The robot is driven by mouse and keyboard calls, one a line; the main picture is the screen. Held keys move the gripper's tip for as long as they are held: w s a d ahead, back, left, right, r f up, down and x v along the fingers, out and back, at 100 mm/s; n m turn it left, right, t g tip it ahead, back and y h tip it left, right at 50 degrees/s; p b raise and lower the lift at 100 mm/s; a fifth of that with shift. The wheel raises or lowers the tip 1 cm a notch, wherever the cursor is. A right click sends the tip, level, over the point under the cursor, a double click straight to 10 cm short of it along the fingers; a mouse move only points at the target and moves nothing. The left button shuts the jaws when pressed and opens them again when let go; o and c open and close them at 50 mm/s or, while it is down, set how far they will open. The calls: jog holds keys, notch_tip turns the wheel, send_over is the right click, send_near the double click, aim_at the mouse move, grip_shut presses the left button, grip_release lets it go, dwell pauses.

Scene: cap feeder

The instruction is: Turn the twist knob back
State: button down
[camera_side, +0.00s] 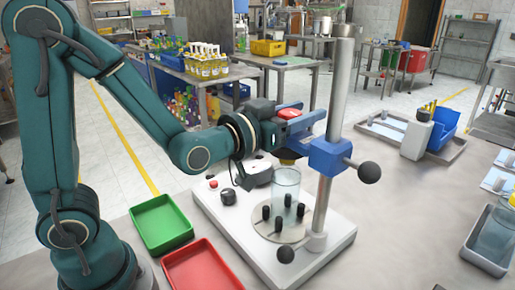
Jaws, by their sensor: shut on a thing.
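The test stand has a white base (328,246), an upright metal column (340,95) and a blue clamp (328,157) with a black ball handle (369,172). A blue head (312,131) with a red part (289,113) on top sits left of the column. My gripper (283,117) reaches in level from the left and is shut at this head. The twist knob in its jaws is hidden, so its angle cannot be told. A clear jar (286,186) stands upright below the head, among black pegs on a round plate (275,237). A yellowish part (288,159) shows above the jar.
A black dial (228,197) and a red button (213,184) are on the base's left side. A green tray (162,223) and a red tray (203,268) lie left of it. Another ball handle (286,255) is in front. Trays also stand at right.

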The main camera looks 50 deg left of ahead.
jog(key=shift+a+n+y, duration=0.1)
jog(key=shift+n+y, duration=0.6)
jog(key=shift+y, duration=0.4)
jog(key=shift+a+y, duration=0.1)
jog(key=shift+y, duration=0.2)
jog(key=c, duration=0.6)
grip_release()
jog(key=shift+h, duration=0.5)
